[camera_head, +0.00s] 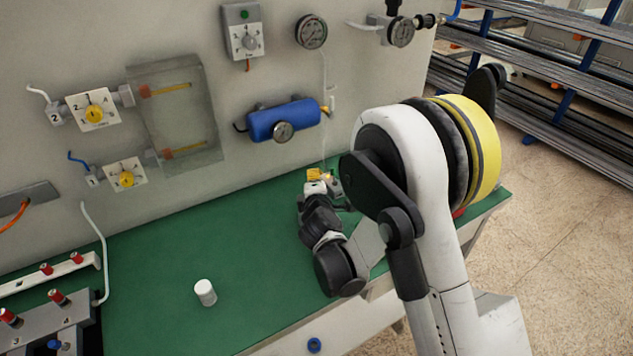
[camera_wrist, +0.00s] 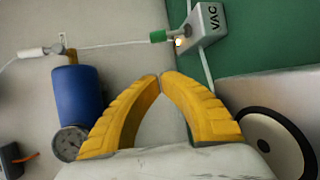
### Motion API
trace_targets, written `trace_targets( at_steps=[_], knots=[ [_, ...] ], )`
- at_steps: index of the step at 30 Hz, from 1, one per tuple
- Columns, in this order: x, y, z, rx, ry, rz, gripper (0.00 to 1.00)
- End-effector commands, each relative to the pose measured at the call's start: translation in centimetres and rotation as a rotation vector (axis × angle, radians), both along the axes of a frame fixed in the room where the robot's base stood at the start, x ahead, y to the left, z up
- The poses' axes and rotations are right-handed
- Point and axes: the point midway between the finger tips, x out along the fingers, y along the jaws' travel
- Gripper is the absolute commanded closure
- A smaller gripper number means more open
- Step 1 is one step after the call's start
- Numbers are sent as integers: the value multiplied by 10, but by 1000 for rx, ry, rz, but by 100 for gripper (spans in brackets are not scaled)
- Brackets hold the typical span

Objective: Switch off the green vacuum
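A grey box marked VAC (camera_wrist: 207,22) sits at the top of the wrist view, at the edge of the green surface. A green cylindrical piece (camera_wrist: 158,36) sits on the thin white line at its left side, with a small bright spot between them. My gripper (camera_wrist: 160,75) has its two yellow fingers together at the tips, with nothing visible between them. The tips are below the green piece in the picture, apart from it. In the head view my gripper (camera_head: 314,174) is low over the back of the green bench, near the wall panel. The green piece cannot be made out there.
A blue tank (camera_head: 283,120) with a gauge is on the panel above my gripper; it also shows in the wrist view (camera_wrist: 77,98). Yellow-knob valves (camera_head: 95,113) are at left. A white cylinder (camera_head: 205,292) stands on the green bench (camera_head: 160,250), whose middle is mostly clear.

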Motion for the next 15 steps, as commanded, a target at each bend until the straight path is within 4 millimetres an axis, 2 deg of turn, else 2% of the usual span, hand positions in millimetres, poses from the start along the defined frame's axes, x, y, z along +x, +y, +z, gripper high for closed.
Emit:
trace_targets(
  at_steps=[3,8,15],
  knots=[
    [27,3,-10,1,-1,-1,100],
    [58,7,-18,1,0,-1,100],
    [43,-20,-9,0,0,-1,100]
  ],
)
